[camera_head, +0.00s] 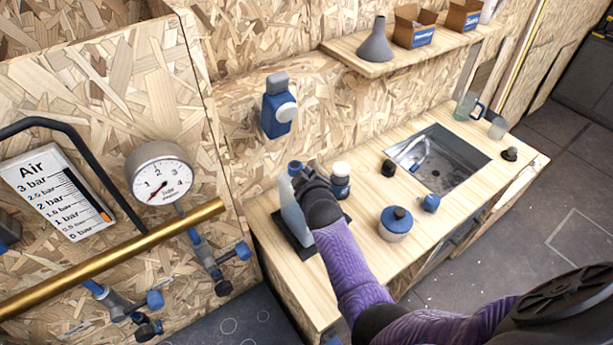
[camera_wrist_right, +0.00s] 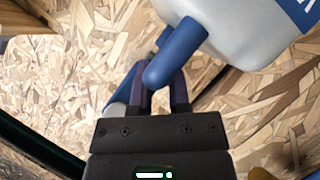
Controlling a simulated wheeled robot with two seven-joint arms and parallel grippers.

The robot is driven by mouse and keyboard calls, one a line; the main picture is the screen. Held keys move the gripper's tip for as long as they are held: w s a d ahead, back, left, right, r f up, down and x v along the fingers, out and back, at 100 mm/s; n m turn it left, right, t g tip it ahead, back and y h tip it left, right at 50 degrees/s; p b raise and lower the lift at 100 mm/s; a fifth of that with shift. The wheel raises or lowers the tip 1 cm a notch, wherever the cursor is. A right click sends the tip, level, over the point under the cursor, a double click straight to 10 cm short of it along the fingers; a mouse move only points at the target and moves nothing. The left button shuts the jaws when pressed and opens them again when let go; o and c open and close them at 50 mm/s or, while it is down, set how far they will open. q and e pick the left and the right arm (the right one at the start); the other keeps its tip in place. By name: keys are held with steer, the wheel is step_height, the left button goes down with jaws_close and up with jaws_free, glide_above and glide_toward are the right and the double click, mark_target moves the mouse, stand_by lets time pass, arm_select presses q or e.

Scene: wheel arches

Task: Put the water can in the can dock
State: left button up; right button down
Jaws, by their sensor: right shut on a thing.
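The water can (camera_head: 291,212) is a pale, translucent grey-blue container with blue parts at its top, at the left end of the wooden counter. In the right wrist view, its grey body (camera_wrist_right: 240,35) fills the top right, with a blue handle (camera_wrist_right: 175,50) reaching toward my fingers. My right gripper (camera_head: 306,180) is shut on this handle; it also shows in the right wrist view (camera_wrist_right: 160,85). A flat black base (camera_head: 287,236), seemingly the can dock, lies below the can. I cannot tell whether the can touches it. My forearm hides part of the base. My left gripper is out of view.
A white-capped blue bottle (camera_head: 340,181) stands close right of my gripper. A blue-lidded jar (camera_head: 395,223), a blue mug (camera_head: 430,203) and a sink (camera_head: 440,160) are farther right. A blue dispenser (camera_head: 279,108) hangs on the wall behind. A brass pipe (camera_head: 120,255) runs at left.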

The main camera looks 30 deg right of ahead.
steer(key=c, duration=0.6)
jaws_free()
steer(key=shift+s+r, duration=0.1)
steer(key=shift+r, duration=0.05)
steer(key=p+v, duration=0.4)
steer(key=v, duration=0.7)
steer(key=s+a+f+g+y, duration=0.1)
steer(key=s+a+f+g, duration=0.1)
steer(key=s+f, duration=0.2)
steer(key=s+a+f+m+g+y, duration=0.1)
steer(key=s+f+g, duration=0.1)
steer(key=s+f, duration=0.3)
steer(key=s+a+f+g+y, duration=0.1)
steer(key=s+f, duration=0.3)
steer(key=f, duration=0.7)
steer(key=shift+s+a+g+y, duration=0.3)
steer(key=shift+s+a+g, duration=0.1)
steer(key=shift+a+g, duration=0.35)
steer(key=s+d+f+m+g, duration=0.1)
steer(key=s+f+g, duration=0.1)
steer(key=s, duration=0.4)
steer(key=s+f+m+g, duration=0.1)
steer(key=s+f, duration=0.2)
steer(key=s, duration=0.4)
steer(key=s+d+f+m+g, duration=0.1)
steer(key=s+f+g, duration=0.1)
steer(key=s, duration=0.5)
steer(key=shift+d+f+g, duration=0.3)
steer(key=shift+f+g, duration=0.05)
steer(key=shift+f, duration=0.4)
